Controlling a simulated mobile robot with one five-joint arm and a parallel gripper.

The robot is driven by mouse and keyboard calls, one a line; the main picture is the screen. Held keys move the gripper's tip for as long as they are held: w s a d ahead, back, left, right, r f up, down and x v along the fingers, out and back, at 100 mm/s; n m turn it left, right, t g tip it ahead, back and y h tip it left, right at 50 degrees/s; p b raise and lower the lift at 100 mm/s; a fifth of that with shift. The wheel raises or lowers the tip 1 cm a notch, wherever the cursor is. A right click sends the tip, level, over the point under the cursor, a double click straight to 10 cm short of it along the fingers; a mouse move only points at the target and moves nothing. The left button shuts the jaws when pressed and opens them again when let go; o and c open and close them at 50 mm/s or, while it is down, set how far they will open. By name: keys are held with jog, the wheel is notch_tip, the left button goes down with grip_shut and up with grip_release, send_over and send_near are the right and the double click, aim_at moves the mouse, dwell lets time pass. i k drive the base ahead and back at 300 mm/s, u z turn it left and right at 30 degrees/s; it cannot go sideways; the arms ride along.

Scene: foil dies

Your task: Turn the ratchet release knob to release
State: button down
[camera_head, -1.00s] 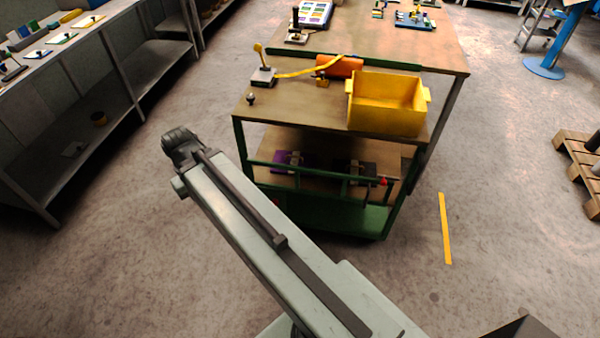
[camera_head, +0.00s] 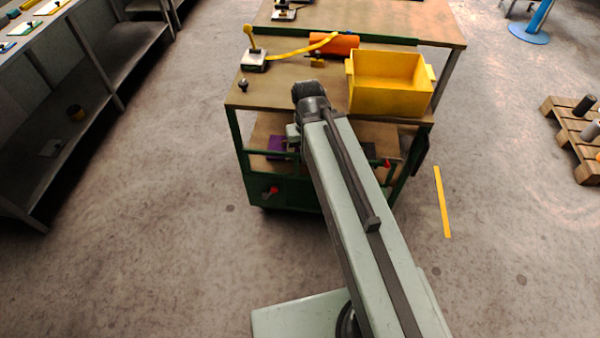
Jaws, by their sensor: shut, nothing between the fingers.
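The cart's wooden top (camera_head: 280,97) carries a yellow lever (camera_head: 249,38) standing on a grey block (camera_head: 254,60). A yellow strap (camera_head: 290,52) runs from near it past an orange cylinder (camera_head: 336,46) and a small brass-coloured fitting (camera_head: 317,60). A small dark knob (camera_head: 243,86) stands on the cart top near its front left corner. I cannot tell for certain which of these is the ratchet release knob. My arm reaches up to the cart's front edge, its dark joint overlapping the top in the picture. My gripper's fingers do not show.
A yellow bin (camera_head: 388,84) stands on the right of the cart top. The lower shelf holds a purple item (camera_head: 277,147), partly hidden by my arm. Shelving (camera_head: 120,55) stands at the left, a pallet (camera_head: 572,137) at the right.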

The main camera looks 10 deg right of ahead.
aim_at(242, 84)
jog(key=k, duration=1.35)
jog(key=u, duration=0.25)
jog(key=i, duration=0.9)
jog(key=u, duration=0.7)
jog(key=i, duration=0.9)
jog(key=u, duration=0.2)
jog(key=k, duration=0.7)
jog(key=u, duration=0.25)
jog(key=i, duration=0.7)
jog(key=z, duration=0.15)
